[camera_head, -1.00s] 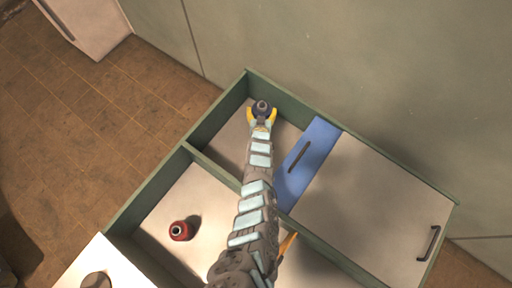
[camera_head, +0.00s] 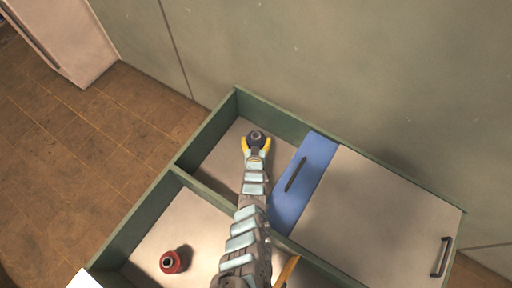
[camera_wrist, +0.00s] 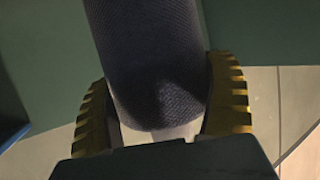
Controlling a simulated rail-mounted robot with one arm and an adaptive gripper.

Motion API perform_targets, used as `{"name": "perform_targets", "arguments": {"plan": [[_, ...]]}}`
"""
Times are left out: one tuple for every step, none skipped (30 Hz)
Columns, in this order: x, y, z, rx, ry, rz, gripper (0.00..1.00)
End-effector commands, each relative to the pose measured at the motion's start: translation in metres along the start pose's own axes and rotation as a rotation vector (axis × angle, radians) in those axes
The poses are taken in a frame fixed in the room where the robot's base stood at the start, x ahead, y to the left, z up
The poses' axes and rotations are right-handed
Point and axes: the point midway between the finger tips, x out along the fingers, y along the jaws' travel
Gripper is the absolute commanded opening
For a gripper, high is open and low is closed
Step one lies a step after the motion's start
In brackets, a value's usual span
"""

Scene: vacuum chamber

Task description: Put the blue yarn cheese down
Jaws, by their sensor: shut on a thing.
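The blue yarn cheese (camera_head: 256,137) is a dark blue, round bobbin with a pale-rimmed hole in its top. My gripper (camera_head: 256,147) has yellow fingers shut around it, over the far left compartment of the green-walled box. In the wrist view the yarn cheese (camera_wrist: 150,60) fills the middle, with a ribbed yellow finger of my gripper (camera_wrist: 163,105) on each side. Whether its base touches the compartment floor (camera_head: 217,160) cannot be told.
A red yarn cheese (camera_head: 170,262) stands in the near left compartment. A green divider (camera_head: 185,178) separates the two compartments. A blue slotted panel (camera_head: 313,160) and a pale lid with a dark handle (camera_head: 442,257) lie to the right. A grey wall rises behind.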

Motion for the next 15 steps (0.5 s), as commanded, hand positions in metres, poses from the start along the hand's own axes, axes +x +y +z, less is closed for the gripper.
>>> {"name": "perform_targets", "arguments": {"plan": [[0.001, 0.000, 0.001, 0.000, 0.002, 0.000, 0.46], [0.002, 0.000, 0.002, 0.000, 0.002, 0.000, 0.46], [0.002, 0.000, 0.004, 0.000, 0.002, 0.000, 0.46], [0.003, 0.000, 0.006, 0.000, 0.001, 0.000, 0.46], [0.004, 0.000, 0.009, 0.000, 0.001, 0.000, 0.46], [0.005, 0.000, 0.012, 0.000, 0.001, 0.000, 0.46], [0.007, 0.000, 0.016, 0.000, 0.001, 0.000, 0.46], [0.008, 0.000, 0.019, 0.000, 0.000, 0.000, 0.46], [0.010, 0.000, 0.024, 0.000, 0.000, 0.000, 0.46], [0.011, 0.000, 0.027, 0.000, 0.000, 0.001, 0.46], [0.012, 0.001, 0.030, -0.001, -0.001, 0.001, 0.46], [0.013, 0.001, 0.033, -0.001, -0.001, 0.001, 0.46], [0.014, 0.001, 0.035, -0.001, -0.001, 0.001, 0.46], [0.014, 0.001, 0.036, -0.001, -0.001, 0.001, 0.46], [0.015, 0.001, 0.036, -0.001, -0.001, 0.001, 0.46]]}}
